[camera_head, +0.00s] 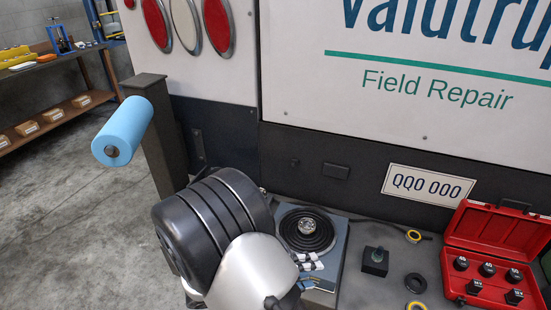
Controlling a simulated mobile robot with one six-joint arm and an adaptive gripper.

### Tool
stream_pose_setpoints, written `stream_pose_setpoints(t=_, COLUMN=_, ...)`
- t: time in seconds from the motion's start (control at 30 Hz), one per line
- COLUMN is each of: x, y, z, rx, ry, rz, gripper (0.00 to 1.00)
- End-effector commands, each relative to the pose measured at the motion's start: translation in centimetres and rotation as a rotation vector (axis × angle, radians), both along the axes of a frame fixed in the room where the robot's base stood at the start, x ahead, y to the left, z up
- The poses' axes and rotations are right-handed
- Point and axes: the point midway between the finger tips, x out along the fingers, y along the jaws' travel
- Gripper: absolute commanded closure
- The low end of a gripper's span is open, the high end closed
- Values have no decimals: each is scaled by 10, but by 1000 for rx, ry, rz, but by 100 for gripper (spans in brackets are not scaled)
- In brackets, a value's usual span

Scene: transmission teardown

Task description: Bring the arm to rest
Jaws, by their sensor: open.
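My arm fills the lower middle of the head view, with a large black ribbed part and a rounded silver part close to the camera. What look like the black-and-white fingers of my gripper (308,262) show just right of the silver part, and the rest of the gripper is hidden. The gripper is open, and I see nothing held in it. In the picture the fingers lie just below a dark round ringed part (307,231) with a shiny centre. Whether they touch anything I cannot tell.
A red case (477,235) with several black sockets lies open at the right. A blue roll (125,128) sticks out from a post at left. Open floor lies further left.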

Motion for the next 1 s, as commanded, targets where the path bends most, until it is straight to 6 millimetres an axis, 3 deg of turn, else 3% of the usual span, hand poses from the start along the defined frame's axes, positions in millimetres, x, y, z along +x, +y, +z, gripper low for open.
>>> stream_pose_setpoints(t=0.03, x=-5, y=-14, z=19, rx=91, ry=-102, rz=-110, gripper=54)
stream_pose_setpoints(t=0.1, x=-15, y=-29, z=40, rx=210, ry=-248, rz=-268, gripper=54)
stream_pose_setpoints(t=0.4, x=-74, y=-75, z=107, rx=618, ry=-905, rz=-1000, gripper=54)
stream_pose_setpoints(t=0.6, x=-114, y=-86, z=140, rx=801, ry=-1343, rz=-1536, gripper=54)
stream_pose_setpoints(t=0.87, x=-152, y=-81, z=175, rx=924, ry=-1841, rz=-2295, gripper=54)
stream_pose_setpoints(t=0.9, x=-156, y=-79, z=180, rx=-894, ry=1824, rz=2314, gripper=54)
stream_pose_setpoints(t=1.0, x=-163, y=-75, z=189, rx=-761, ry=1639, rz=2176, gripper=54)
